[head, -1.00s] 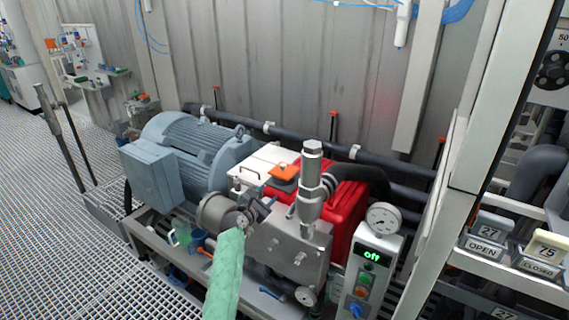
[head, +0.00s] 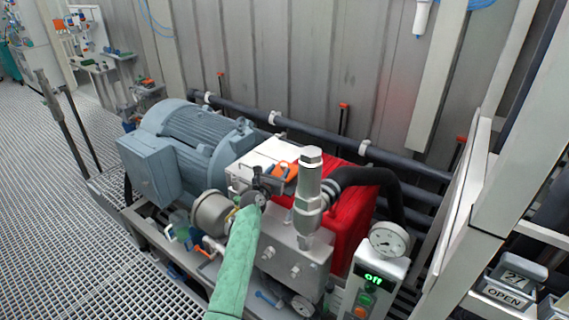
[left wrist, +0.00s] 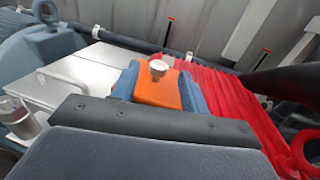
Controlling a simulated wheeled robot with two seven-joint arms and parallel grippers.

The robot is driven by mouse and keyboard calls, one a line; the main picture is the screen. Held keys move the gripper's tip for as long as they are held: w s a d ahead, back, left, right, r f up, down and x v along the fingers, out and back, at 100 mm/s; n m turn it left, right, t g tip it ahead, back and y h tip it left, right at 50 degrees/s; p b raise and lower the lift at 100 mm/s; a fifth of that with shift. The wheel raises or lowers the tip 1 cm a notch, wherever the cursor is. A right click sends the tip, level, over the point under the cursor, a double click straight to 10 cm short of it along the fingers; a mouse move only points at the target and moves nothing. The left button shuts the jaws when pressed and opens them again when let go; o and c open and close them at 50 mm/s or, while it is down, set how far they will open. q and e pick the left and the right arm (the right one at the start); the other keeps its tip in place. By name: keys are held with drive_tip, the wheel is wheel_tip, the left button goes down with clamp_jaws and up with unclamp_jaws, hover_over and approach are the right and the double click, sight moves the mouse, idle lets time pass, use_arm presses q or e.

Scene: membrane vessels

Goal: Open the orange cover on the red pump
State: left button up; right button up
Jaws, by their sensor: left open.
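The red pump (head: 352,210) stands right of the grey motor in the head view; its ribbed red body (left wrist: 228,100) fills the right of the left wrist view. The orange cover (head: 287,167) is on its top and looks closed. In the left wrist view the orange cover (left wrist: 157,95) carries a round metallic knob (left wrist: 158,69). My left gripper (head: 281,171) is open at the cover. Its blue fingers (left wrist: 160,84) lie on either side of the cover; I cannot tell whether they touch it. My right gripper is not in view.
A steel valve column (head: 308,190) and a black hose (head: 365,178) stand just right of the cover. The grey motor (head: 190,140) is to the left. A gauge (head: 389,240) sits above a control box reading "off" (head: 375,281). White panels (left wrist: 85,75) lie left of the cover.

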sight(283, 165)
use_arm(q)
drive_tip(key=x, duration=0.4)
drive_tip(key=shift+w, duration=0.2)
drive_tip(key=shift+w+d+p, duration=0.1)
drive_tip(key=shift+w+p, duration=0.15)
drive_tip(key=shift+p, duration=0.05)
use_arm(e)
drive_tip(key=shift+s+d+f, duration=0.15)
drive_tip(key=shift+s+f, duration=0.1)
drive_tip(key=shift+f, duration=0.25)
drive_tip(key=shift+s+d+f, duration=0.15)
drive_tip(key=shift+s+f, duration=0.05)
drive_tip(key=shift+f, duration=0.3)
use_arm(q)
drive_tip(key=shift+c, duration=0.5)
clamp_jaws()
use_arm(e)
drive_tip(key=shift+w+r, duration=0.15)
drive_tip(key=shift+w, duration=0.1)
